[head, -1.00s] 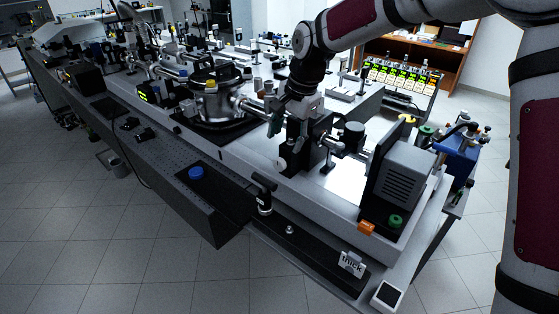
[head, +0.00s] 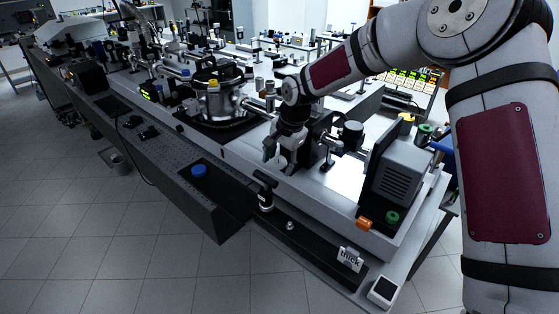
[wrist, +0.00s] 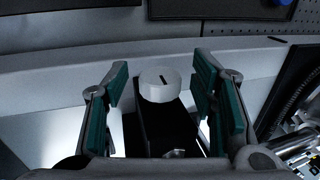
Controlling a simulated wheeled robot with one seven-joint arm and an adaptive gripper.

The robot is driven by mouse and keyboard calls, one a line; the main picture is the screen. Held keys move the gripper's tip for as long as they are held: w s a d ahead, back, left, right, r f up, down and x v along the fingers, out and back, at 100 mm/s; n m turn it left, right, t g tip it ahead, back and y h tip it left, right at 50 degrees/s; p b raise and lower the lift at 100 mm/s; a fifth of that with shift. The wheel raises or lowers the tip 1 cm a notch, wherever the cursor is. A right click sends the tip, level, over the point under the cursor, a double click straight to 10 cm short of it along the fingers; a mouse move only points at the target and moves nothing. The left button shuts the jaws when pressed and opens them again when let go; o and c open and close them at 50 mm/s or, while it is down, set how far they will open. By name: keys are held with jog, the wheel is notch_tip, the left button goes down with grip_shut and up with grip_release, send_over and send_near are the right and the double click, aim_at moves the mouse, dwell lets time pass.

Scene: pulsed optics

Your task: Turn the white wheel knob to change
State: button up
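The white wheel knob (wrist: 160,84) shows in the wrist view as a short white cylinder with a dark line mark on its top. It sits at the end of a black block (wrist: 162,126). My gripper (wrist: 159,92) is open, with one green-padded finger on each side of the knob and visible gaps between. I cannot tell the exact depth of the fingertips relative to the knob. In the head view my gripper (head: 277,158) is at the front side of the black mount on the bench, and the knob there is hard to tell apart from the gripper.
A chamber (head: 219,100) stands left of my gripper. A grey box (head: 397,172) with a black panel stands to the right. A blue cap (head: 198,170) sits on the lower front ledge.

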jog(key=c, duration=1)
jog(key=shift+w+b, duration=0.1)
jog(key=shift+b, duration=0.2)
jog(key=g+h+b, duration=0.1)
jog(key=b, duration=0.1)
jog(key=shift+w+a+f+b, duration=0.15)
jog(key=shift+w+a+b, duration=0.05)
jog(key=shift+b, duration=0.15)
jog(key=h+b, duration=0.1)
jog(key=b, duration=0.1)
jog(key=g+h+b, duration=0.1)
jog(key=b, duration=0.1)
jog(key=shift+w+a+f+g, duration=0.1)
jog(key=shift+w+a+g, duration=0.1)
jog(key=shift+g, duration=0.1)
jog(key=g+h+b, duration=0.1)
jog(key=h+b, duration=0.1)
jog(key=b, duration=0.1)
jog(key=g+h+b, duration=0.2)
jog(key=h+b, duration=0.1)
jog(key=shift+a+g+b, duration=0.1)
jog(key=shift+g+b, duration=0.2)
jog(key=shift+b, duration=0.1)
jog(key=shift+s, duration=0.1)
